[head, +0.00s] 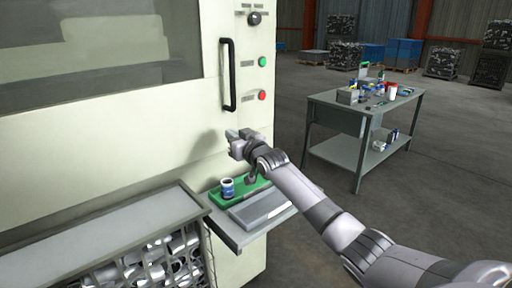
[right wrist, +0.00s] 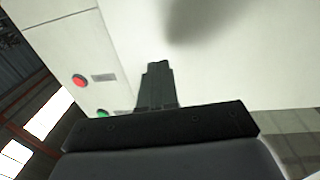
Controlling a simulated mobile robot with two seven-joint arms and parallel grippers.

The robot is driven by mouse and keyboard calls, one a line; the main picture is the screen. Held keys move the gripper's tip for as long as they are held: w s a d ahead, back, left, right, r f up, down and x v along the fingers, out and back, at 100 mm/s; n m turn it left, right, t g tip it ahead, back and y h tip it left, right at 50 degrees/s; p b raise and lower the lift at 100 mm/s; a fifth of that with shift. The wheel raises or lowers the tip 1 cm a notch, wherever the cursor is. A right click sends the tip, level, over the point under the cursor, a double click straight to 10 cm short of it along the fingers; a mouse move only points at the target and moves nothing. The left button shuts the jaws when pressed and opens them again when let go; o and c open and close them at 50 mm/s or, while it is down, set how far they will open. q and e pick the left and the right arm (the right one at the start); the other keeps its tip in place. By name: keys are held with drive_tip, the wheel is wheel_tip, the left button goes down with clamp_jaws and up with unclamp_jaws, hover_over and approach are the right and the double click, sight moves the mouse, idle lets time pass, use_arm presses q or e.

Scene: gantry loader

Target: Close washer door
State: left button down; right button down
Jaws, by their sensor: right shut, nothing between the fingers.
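The washer is a large cream cabinet with a sliding-type or hinged front door (head: 185,118); I cannot tell which. The door has a dark window (head: 90,75) and a black vertical handle (head: 228,75) near its right edge. The door looks flush or nearly flush with the control panel; any small gap is not clear. My right gripper (head: 232,138) is shut and empty, below the handle and close to the cream front. In the right wrist view its fingers (right wrist: 157,82) point at the cream surface, with a shadow above them. My left gripper is not in view.
The control panel has a knob (head: 254,18), a green button (head: 262,62) and a red button (head: 262,96). A shelf below holds a green tray (head: 254,188) and a can (head: 227,188). A metal-parts bin (head: 150,212) stands front left. A workbench (head: 340,118) stands right.

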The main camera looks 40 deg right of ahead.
drive_tip(key=s, duration=0.8)
drive_tip(key=shift+s+d+f, duration=0.15)
drive_tip(key=shift+s+d, duration=0.05)
drive_tip(key=shift+d, duration=0.2)
drive_tip(key=s+a+f+n+g+y, duration=0.1)
drive_tip(key=s+a+f, duration=0.3)
drive_tip(key=f, duration=0.3)
drive_tip(key=s+a+f+g, duration=0.25)
drive_tip(key=s+f, duration=0.25)
drive_tip(key=f, duration=0.3)
drive_tip(key=s+a+f+n+g+y, duration=0.1)
drive_tip(key=s+a+f, duration=0.35)
drive_tip(key=f, duration=0.25)
drive_tip(key=s+a+f+g, duration=0.1)
drive_tip(key=s+a+f, duration=0.3)
drive_tip(key=s, duration=0.5)
drive_tip(key=s+a+f+g, duration=0.2)
drive_tip(key=s+a+f, duration=0.2)
drive_tip(key=s, duration=0.6)
wheel_tip(320, 180, down, 2)
drive_tip(key=shift+s+a+f+n+y, duration=0.2)
drive_tip(key=shift+a+n+y, duration=0.1)
drive_tip(key=shift+a, duration=0.1)
